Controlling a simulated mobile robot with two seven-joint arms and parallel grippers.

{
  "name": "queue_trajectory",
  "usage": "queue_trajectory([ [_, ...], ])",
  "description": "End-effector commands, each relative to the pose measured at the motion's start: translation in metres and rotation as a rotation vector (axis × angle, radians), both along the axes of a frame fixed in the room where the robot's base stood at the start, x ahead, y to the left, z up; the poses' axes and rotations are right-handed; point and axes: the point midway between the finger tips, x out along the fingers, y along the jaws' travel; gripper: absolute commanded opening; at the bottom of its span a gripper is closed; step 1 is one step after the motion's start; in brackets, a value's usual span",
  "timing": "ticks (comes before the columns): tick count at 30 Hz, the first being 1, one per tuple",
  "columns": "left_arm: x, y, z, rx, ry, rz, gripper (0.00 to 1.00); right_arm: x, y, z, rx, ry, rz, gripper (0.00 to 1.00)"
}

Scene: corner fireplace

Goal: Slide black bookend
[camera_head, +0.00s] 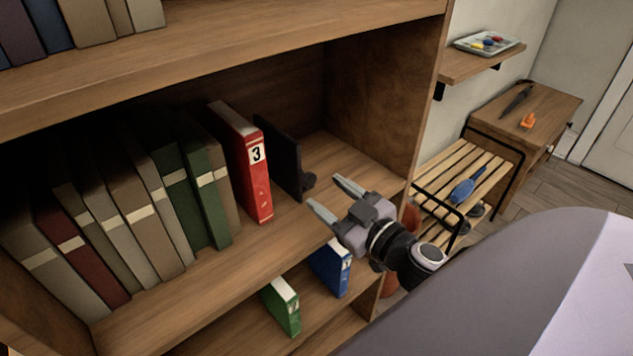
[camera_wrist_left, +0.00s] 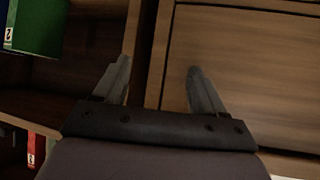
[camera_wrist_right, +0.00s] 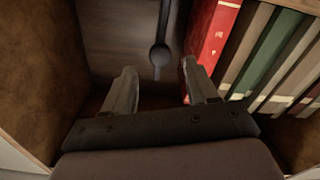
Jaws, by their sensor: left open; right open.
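The black bookend (camera_head: 278,158) stands upright on the middle shelf, just right of the red book marked 3 (camera_head: 251,168). A dark knob (camera_head: 308,181) sticks out near its foot. In the right wrist view the knob (camera_wrist_right: 160,55) shows ahead, between the fingertips' lines. My right gripper (camera_head: 331,196) is open and empty at the shelf's front, a little short of the bookend and apart from it. My left gripper (camera_wrist_left: 160,80) is open and empty in the left wrist view, in front of wooden panels; it is out of the head view.
Several books (camera_head: 140,205) fill the shelf to the left. The shelf (camera_head: 335,155) is bare between bookend and right side wall (camera_head: 380,95). Below stand a blue binder (camera_head: 332,268) and a green binder (camera_head: 284,305). A slatted rack (camera_head: 465,180) stands right.

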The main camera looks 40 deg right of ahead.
Motion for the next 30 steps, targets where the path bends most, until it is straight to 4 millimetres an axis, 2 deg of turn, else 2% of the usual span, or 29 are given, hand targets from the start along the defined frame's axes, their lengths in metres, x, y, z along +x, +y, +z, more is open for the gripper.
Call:
queue_trajectory([
  [3, -0.001, 0.000, 0.005, -0.001, 0.001, 0.000, 0.71, 0.015, 0.001, 0.003, -0.003, -0.002, 0.000, 0.58],
  [10, -0.001, -0.001, 0.009, -0.002, 0.003, 0.000, 0.71, 0.034, 0.003, 0.001, 0.000, 0.000, -0.001, 0.58],
  [23, -0.001, -0.001, 0.009, -0.003, 0.003, 0.000, 0.71, 0.040, 0.003, 0.000, 0.000, 0.001, -0.001, 0.58],
  [24, -0.001, -0.001, 0.009, -0.003, 0.003, 0.000, 0.71, 0.040, 0.003, 0.000, 0.000, 0.001, -0.001, 0.51],
  [29, -0.001, -0.001, 0.009, -0.003, 0.003, 0.000, 0.71, 0.040, 0.003, 0.000, 0.000, 0.001, -0.001, 0.00],
  [30, -0.001, -0.001, 0.009, -0.003, 0.003, 0.000, 0.71, 0.040, 0.003, 0.000, 0.000, 0.001, -0.001, 0.00],
])
